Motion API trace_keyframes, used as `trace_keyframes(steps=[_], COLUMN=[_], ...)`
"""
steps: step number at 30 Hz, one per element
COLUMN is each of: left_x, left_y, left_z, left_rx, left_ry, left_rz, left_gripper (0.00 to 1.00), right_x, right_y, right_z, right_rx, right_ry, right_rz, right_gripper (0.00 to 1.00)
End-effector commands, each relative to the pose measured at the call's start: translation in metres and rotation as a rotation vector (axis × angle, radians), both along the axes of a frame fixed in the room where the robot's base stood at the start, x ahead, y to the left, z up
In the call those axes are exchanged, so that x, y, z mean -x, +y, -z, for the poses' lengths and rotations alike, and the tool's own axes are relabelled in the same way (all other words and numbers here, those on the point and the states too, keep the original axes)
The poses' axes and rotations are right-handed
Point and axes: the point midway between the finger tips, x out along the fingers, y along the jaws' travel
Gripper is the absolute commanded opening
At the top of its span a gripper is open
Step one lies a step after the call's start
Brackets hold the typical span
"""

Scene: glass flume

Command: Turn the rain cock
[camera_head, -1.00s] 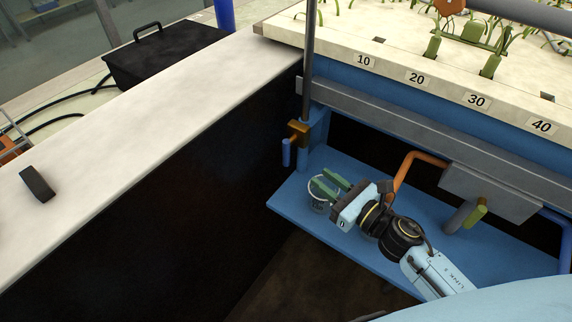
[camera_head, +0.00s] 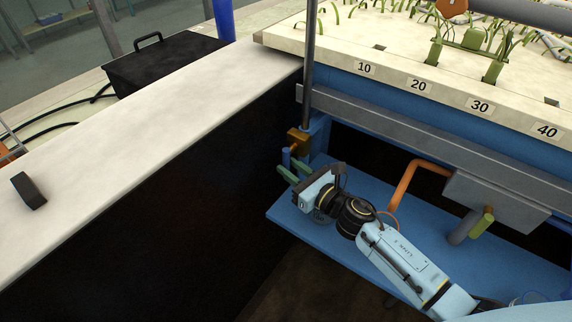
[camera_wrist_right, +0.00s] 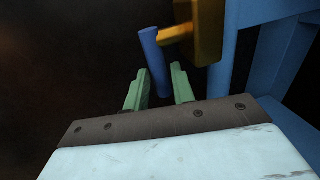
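The rain cock is a brass body (camera_head: 298,139) with a blue handle (camera_head: 286,157) hanging from it, at the foot of the upright grey pipe. In the right wrist view the blue handle (camera_wrist_right: 155,62) hangs slightly tilted beside the brass body (camera_wrist_right: 200,30). My right gripper (camera_head: 288,173) is open, its green fingers just below the cock. In the wrist view the handle's lower end appears in the gap between the two fingertips (camera_wrist_right: 158,88), with dark space on both sides. My left gripper is not in view.
An orange pipe (camera_head: 403,185) and a yellow-green-handled valve (camera_head: 483,221) stand to the right. A pale ledge (camera_head: 130,130) runs along the left. Blue frame posts (camera_wrist_right: 228,85) stand close right of the cock.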

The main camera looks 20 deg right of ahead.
Motion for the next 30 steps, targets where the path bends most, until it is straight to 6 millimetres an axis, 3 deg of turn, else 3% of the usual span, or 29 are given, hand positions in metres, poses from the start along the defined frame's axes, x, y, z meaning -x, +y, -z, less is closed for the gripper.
trace_keyframes(steps=[6,15,21,30], left_x=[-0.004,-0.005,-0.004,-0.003], left_y=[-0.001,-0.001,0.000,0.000], left_z=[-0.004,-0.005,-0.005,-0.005], left_rx=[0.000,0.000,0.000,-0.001], left_ry=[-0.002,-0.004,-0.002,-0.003], left_rz=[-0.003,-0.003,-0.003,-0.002], left_gripper=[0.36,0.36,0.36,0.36], right_x=[-0.017,-0.019,-0.019,-0.018], right_y=[0.009,0.010,0.010,0.009], right_z=[0.000,0.001,0.000,0.000], right_rx=[0.000,0.000,0.000,0.000], right_ry=[0.000,0.001,0.001,0.001], right_rz=[0.001,0.000,0.000,0.000], right_gripper=[0.25,0.25,0.01,0.00])
